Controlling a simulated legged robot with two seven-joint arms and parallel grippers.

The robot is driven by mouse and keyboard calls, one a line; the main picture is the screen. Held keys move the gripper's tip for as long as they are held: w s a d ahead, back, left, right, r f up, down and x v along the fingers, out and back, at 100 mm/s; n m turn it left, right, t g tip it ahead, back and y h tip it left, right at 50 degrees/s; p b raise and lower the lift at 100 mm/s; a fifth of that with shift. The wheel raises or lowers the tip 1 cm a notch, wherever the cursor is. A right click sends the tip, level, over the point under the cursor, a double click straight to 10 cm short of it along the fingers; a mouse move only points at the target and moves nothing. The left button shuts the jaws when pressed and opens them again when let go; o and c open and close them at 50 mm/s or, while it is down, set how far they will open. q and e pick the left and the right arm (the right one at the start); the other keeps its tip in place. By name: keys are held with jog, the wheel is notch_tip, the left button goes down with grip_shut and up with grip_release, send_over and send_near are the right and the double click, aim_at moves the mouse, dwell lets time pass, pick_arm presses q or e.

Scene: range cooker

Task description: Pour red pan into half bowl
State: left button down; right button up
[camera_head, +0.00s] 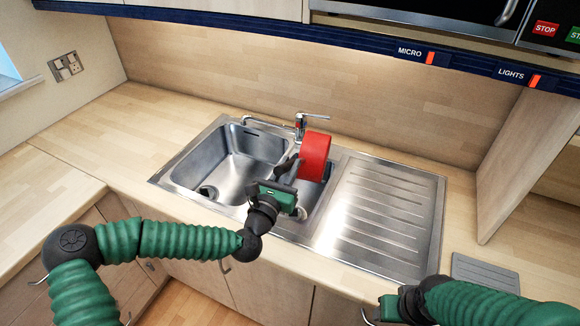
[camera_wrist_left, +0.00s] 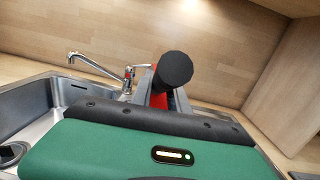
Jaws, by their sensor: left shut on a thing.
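The red pan (camera_head: 315,156) is tilted steeply on its side over the right part of the sink, with its side wall showing. My left gripper (camera_head: 288,168) is shut on the pan's dark handle. In the left wrist view the round black handle end (camera_wrist_left: 173,69) stands up behind my green gripper body, with a little of the red pan (camera_wrist_left: 181,102) behind it. The half bowl (camera_head: 303,212) of the sink lies below the pan, largely hidden by the pan and my left gripper. My right gripper (camera_head: 388,309) is at the bottom right, its fingertips unclear.
The large sink bowl (camera_head: 235,165) is to the left and looks empty apart from its drain. The tap (camera_head: 300,124) stands close behind the pan. The ridged drainer (camera_head: 385,205) to the right is clear. A grey slatted plate (camera_head: 484,273) lies on the right worktop.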

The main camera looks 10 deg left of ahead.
pick_arm(q)
jog(key=shift+w+a+f+n+b, duration=0.15)
jog(key=shift+a+n+b, duration=0.4)
jog(key=shift+a, duration=0.3)
jog(key=shift+a+n, duration=0.2)
jog(key=shift+n, duration=0.05)
dwell(0.7)
jog(key=shift+w+a+n+t+b, duration=0.2)
jog(key=shift+a+n+t+b, duration=0.1)
jog(key=shift+a+n+b, duration=0.4)
jog(key=shift+a, duration=0.15)
jog(key=shift+a+y, duration=0.25)
jog(key=shift+y, duration=0.05)
dwell(0.8)
jog(key=shift+w+a+f+n+b, duration=0.1)
jog(key=shift+a+n+b, duration=0.25)
jog(key=shift+a+n, duration=0.3)
jog(key=shift+a+f+n, duration=0.1)
jog(key=shift+a+n, duration=0.1)
jog(key=shift+n, duration=0.05)
dwell(0.9)
